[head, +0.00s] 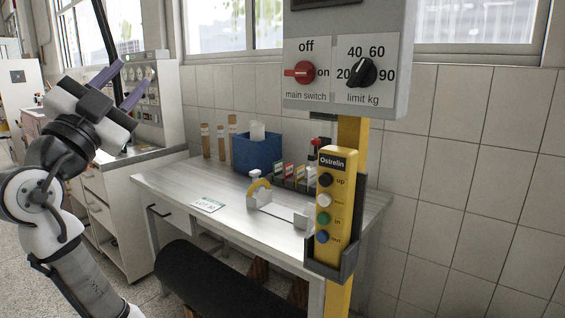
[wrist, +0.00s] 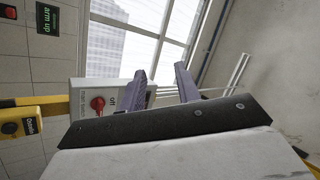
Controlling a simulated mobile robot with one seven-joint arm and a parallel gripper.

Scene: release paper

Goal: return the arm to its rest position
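My arm (head: 45,190) rises at the left of the head view, in front of the cabinets and left of the table. My gripper (head: 136,70) is at its top, with two purple-grey fingers apart and pointing up and to the right. Nothing is between the fingers. The wrist view also shows my gripper (wrist: 160,70) open and empty, with the window behind the fingers. The gripper touches nothing that I can see.
A grey control box (head: 345,65) with a red main switch (head: 305,72) stands on a yellow post (head: 352,150). A yellow pendant (head: 325,205) sits in a holder there. The white table (head: 180,185) carries a blue box (head: 257,153). The wrist view shows an "arm up" sign (wrist: 47,18).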

